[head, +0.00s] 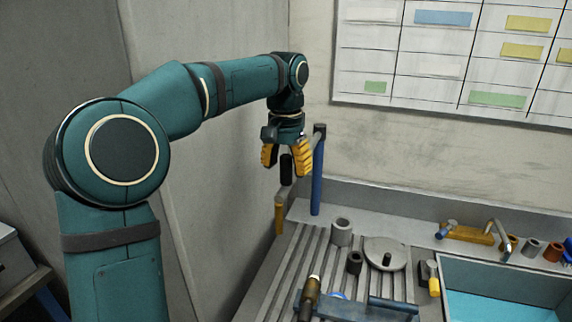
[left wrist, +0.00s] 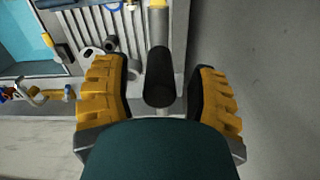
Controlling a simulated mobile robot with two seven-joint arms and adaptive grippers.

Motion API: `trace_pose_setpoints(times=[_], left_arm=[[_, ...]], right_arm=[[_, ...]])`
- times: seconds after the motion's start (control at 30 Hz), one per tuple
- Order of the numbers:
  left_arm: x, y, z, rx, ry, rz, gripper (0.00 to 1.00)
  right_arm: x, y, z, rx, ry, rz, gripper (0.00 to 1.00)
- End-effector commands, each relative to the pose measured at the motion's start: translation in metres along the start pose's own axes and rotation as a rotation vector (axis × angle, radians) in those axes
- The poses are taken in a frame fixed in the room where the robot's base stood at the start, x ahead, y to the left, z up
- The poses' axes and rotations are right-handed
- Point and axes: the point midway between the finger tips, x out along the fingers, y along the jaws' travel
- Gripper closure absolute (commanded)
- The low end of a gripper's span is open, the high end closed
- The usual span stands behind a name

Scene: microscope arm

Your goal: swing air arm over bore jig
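The air arm has a blue post (head: 317,180) with a dark top at the bench's back left corner. A black grip (head: 286,168) and a yellow lower end (head: 280,217) hang left of the post. My left gripper (head: 286,158) is open above the bench, its yellow fingers on either side of the black grip. In the left wrist view the grip (left wrist: 159,77) stands between the open fingers (left wrist: 160,95), with visible gaps on both sides. A hollow grey cylinder (head: 341,232) on the slotted bench may be the bore jig; I cannot be sure. My right gripper is out of view.
The slotted bench (head: 275,283) also holds a dark small cylinder (head: 354,263), a grey round plate (head: 385,253), a brown-handled tool (head: 310,298) and a blue bar (head: 393,304). A blue basin (head: 495,290) is at right. A grey wall panel (head: 225,180) stands close at left.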

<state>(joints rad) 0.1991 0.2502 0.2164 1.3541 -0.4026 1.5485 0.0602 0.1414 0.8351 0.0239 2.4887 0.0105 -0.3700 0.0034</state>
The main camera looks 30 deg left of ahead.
Motion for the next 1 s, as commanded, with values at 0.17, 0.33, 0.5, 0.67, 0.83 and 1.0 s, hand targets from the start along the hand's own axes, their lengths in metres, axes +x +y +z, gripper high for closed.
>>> trace_pose_setpoints(times=[0.17, 0.33, 0.5, 0.67, 0.83, 1.0], left_arm=[[0.0, 0.0, 0.0, 0.0, 0.0, 0.0, 1.0], [0.0, 0.0, 0.0, 0.0, -0.001, 0.0, 1.0], [-0.001, 0.008, -0.002, -0.015, -0.003, 0.0, 1.0], [-0.003, 0.037, -0.009, -0.083, -0.005, 0.0, 1.0], [-0.002, 0.064, -0.019, -0.099, -0.005, -0.001, 1.0], [0.001, 0.07, -0.021, -0.1, -0.004, 0.0, 1.0]], right_arm=[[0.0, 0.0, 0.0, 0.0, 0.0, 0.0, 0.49], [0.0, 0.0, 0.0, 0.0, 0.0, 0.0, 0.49], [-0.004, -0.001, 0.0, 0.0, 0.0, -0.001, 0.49], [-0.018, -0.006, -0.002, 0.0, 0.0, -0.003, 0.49], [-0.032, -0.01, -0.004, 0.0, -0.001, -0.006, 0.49], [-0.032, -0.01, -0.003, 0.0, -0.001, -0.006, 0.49]])
